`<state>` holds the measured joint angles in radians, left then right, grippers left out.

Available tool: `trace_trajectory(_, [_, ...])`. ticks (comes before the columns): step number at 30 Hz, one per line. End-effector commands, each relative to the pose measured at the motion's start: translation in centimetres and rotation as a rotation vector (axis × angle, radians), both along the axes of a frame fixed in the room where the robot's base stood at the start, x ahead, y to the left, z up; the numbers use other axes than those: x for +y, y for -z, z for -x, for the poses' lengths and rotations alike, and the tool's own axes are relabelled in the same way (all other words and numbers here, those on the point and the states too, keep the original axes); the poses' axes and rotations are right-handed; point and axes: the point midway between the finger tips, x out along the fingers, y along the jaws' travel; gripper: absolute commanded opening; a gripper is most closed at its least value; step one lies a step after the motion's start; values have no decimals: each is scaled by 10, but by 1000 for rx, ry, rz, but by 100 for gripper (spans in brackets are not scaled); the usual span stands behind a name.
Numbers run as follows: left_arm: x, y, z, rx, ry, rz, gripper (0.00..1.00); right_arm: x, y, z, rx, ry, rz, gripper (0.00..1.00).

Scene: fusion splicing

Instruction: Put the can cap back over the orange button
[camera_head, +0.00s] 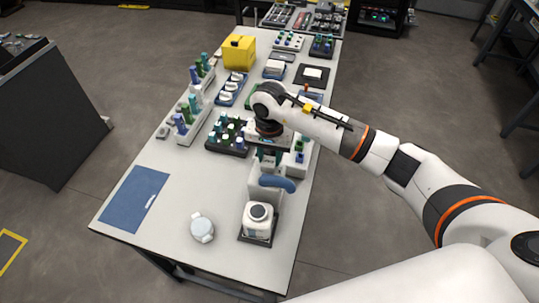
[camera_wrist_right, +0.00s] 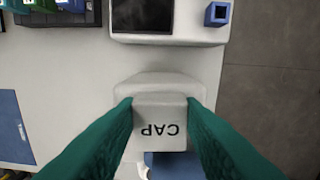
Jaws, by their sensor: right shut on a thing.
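A white block-shaped cap marked "CAP" (camera_wrist_right: 160,128) is between the green fingertips of my right gripper (camera_wrist_right: 160,106), which is shut on it. The lettering appears upside down in the right wrist view. In the head view my right gripper (camera_head: 268,154) is over the white device (camera_head: 258,181) near the table's right edge. I cannot tell whether the cap touches the device. No orange button shows clearly; the cap and gripper may hide it. My left gripper is not in view.
A blue curved part (camera_head: 278,184) is on the device. Racks (camera_head: 228,146) stand behind and left. A blue mat (camera_head: 135,199) lies front left, with bare table beside it.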

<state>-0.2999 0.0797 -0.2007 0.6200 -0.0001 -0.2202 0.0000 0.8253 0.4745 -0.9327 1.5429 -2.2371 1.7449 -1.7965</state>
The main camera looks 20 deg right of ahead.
Motion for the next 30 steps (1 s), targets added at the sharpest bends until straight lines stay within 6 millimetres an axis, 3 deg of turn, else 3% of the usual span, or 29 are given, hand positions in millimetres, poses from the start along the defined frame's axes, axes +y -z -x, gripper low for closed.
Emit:
trace_trajectory(14, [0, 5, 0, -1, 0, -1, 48, 0, 3, 0, -1, 1, -1, 14])
trace_trajectory(15, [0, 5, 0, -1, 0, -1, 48, 0, 3, 0, -1, 1, -1, 35])
trace_trajectory(19, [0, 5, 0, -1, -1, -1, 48, 0, 3, 0, -1, 1, -1, 57])
trace_trajectory(30, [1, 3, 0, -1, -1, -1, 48, 0, -2, 0, -1, 0, -1, 59])
